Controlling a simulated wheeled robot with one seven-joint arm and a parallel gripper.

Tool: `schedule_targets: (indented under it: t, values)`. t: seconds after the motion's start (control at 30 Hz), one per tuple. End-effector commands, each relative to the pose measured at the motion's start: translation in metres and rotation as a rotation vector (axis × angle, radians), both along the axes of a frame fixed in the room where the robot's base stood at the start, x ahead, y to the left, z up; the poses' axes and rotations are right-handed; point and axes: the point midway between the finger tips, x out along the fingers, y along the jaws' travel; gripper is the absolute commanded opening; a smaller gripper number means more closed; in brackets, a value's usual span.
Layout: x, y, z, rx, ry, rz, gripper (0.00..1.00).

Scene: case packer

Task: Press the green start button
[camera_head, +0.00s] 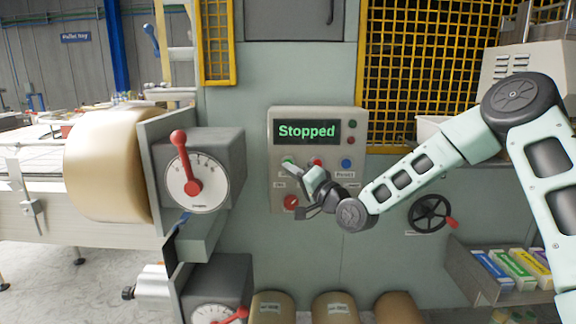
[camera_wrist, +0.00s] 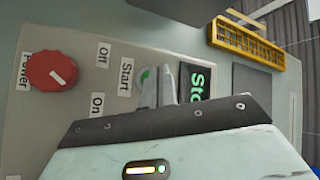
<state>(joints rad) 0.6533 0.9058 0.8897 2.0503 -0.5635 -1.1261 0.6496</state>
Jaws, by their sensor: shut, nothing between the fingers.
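The control panel (camera_head: 318,112) is a grey box on the machine front. Its screen (camera_head: 307,131) reads "Stopped" in green. The green start button (camera_head: 287,161) sits below the screen at the left; in the wrist view the green button (camera_wrist: 145,76) shows beside the "Start" label, partly hidden by my fingers. My gripper (camera_head: 288,167) is shut and empty, its fingertips right at the green button. In the wrist view my gripper (camera_wrist: 158,72) overlaps the button's edge; I cannot tell whether it touches.
A red power knob (camera_head: 291,202) is low on the panel, and a blue button (camera_head: 345,163) is at its right. A dial with a red lever (camera_head: 181,165) stands left of the panel. A black handwheel (camera_head: 430,213) is to the right. Yellow mesh (camera_head: 420,60) covers the upper machine.

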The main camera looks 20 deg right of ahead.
Motion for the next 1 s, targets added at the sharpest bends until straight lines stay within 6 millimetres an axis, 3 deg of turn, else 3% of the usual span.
schedule_targets:
  t: [1.0]
  values:
    - [0.0080, -0.0025, 0.0003, 0.000, 0.000, 0.000, 0.00]
